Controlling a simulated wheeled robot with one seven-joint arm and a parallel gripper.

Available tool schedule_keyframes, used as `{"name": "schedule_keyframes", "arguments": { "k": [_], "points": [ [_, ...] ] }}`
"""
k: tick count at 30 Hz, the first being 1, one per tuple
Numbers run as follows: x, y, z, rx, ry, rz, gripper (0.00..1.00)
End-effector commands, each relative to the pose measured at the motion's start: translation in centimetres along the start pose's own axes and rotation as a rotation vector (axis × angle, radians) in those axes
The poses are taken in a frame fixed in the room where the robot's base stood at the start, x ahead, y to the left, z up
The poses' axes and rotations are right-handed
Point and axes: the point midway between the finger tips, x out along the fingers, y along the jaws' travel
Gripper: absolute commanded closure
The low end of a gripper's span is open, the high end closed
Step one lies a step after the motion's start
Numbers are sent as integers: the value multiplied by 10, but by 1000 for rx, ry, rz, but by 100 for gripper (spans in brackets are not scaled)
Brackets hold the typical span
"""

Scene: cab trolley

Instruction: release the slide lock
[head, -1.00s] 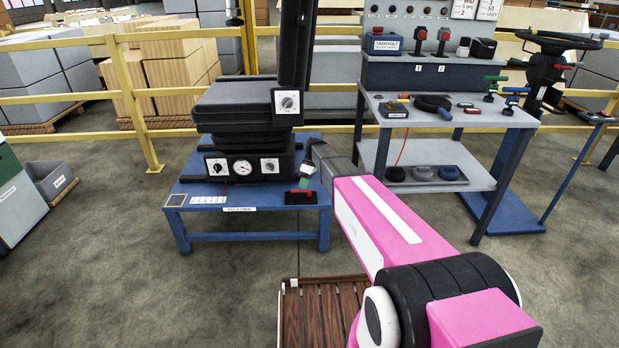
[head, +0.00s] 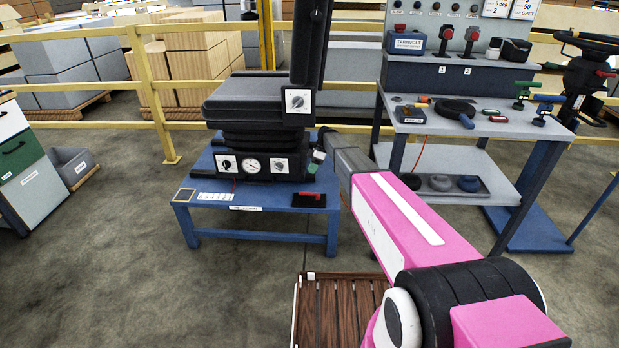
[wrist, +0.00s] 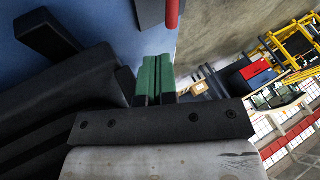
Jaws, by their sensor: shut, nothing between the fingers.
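A black seat (head: 250,105) on a suspension base stands on a blue bench (head: 262,208). The base front carries two knobs and a gauge (head: 252,165). A red handle on a black plate (head: 300,200) lies at the bench's front right; it also shows at the top of the wrist view (wrist: 173,14). My gripper (head: 318,160) is at the right side of the seat base. In the wrist view its green fingers (wrist: 155,78) are shut together and empty, beside the dark base (wrist: 85,85). A black bar (wrist: 48,32) sticks out there. I cannot tell which part is the slide lock.
A grey workbench (head: 470,120) with tools and a control panel stands to the right. A yellow railing (head: 150,90) runs behind. A cabinet (head: 25,165) and a grey bin (head: 72,165) are at left.

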Motion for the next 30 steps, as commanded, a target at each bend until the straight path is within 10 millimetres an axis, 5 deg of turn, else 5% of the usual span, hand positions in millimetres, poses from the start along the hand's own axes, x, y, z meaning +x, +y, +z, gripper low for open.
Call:
{"name": "schedule_keyframes", "arguments": {
  "k": [18,30],
  "points": [
    [87,0,0,1,0,-1,100],
    [94,0,0,1,0,0,100]
  ]
}}
